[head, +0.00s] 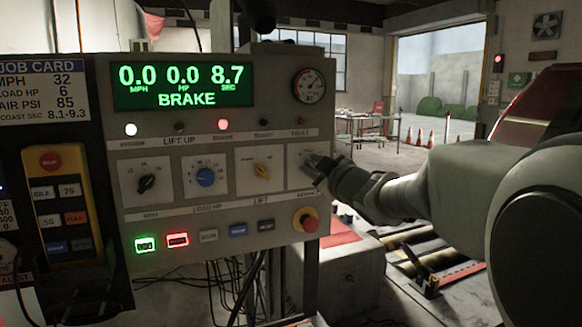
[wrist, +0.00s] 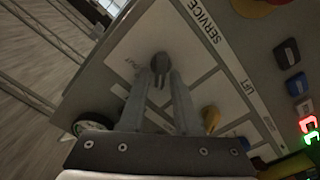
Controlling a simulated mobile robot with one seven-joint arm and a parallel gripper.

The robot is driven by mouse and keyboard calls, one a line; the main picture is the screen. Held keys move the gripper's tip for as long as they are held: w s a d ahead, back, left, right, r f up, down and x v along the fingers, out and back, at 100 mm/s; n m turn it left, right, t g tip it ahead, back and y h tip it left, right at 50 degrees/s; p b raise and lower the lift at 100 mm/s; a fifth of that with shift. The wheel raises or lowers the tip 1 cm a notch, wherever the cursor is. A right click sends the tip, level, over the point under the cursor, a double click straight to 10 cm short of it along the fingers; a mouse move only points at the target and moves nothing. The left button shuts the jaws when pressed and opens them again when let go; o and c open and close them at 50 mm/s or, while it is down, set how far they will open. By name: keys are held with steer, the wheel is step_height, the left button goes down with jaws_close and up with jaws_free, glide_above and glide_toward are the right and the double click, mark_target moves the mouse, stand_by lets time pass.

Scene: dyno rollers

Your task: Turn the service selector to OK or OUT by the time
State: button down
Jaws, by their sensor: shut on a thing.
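The service selector is the rightmost knob on the grey control panel (head: 270,200). In the wrist view the dark selector knob (wrist: 160,61) sits between my fingertips, beside the "SERVICE" label (wrist: 203,22). My gripper (head: 312,164) is shut on it; in the head view the gripper covers most of the knob. Which mark the knob points to cannot be made out. The green display (head: 182,85) reads 0.0 MPH, 0.0 HP, 8.7 SEC and BRAKE. The job card (head: 42,85) lists coast sec 8.1-9.3.
Left of the selector are a yellow knob (head: 262,171), a blue knob (head: 206,177) and a black knob (head: 147,184). A red stop button (head: 308,221) is just below my gripper. Lit green (head: 145,244) and red (head: 178,240) buttons are along the bottom. A yellow pendant (head: 58,200) hangs left.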

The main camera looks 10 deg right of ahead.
steer(key=c, duration=0.9)
jaws_free()
steer(key=shift+s, duration=0.15)
steer(key=p+v, duration=0.3)
steer(key=v, duration=1.4)
steer(key=shift+s+d, duration=0.1)
steer(key=shift+d, duration=0.1)
